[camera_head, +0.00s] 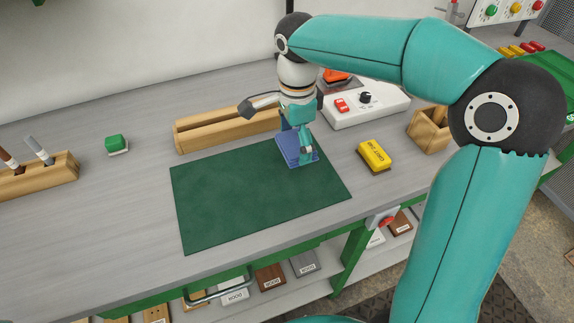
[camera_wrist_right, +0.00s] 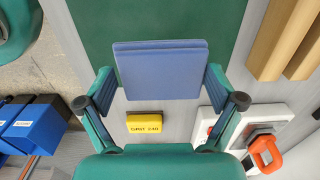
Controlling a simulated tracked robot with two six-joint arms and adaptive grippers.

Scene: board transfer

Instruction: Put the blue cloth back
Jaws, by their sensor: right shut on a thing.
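The blue cloth (camera_head: 289,152) is a folded flat square over the right part of the green mat (camera_head: 230,205) in the head view. In the right wrist view the cloth (camera_wrist_right: 160,72) lies between the two fingers, over the mat's edge. My right gripper (camera_head: 304,148) is shut on the cloth; it also shows in the right wrist view (camera_wrist_right: 161,85). I cannot tell whether the cloth touches the mat. My left gripper is not in view.
A yellow grit block (camera_head: 375,155) lies right of the mat. A wooden grooved block (camera_head: 215,131) and a white control box (camera_head: 372,112) stand behind. A green block (camera_head: 116,143) and a wooden tool holder (camera_head: 50,178) are at the left. The bench between them is bare.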

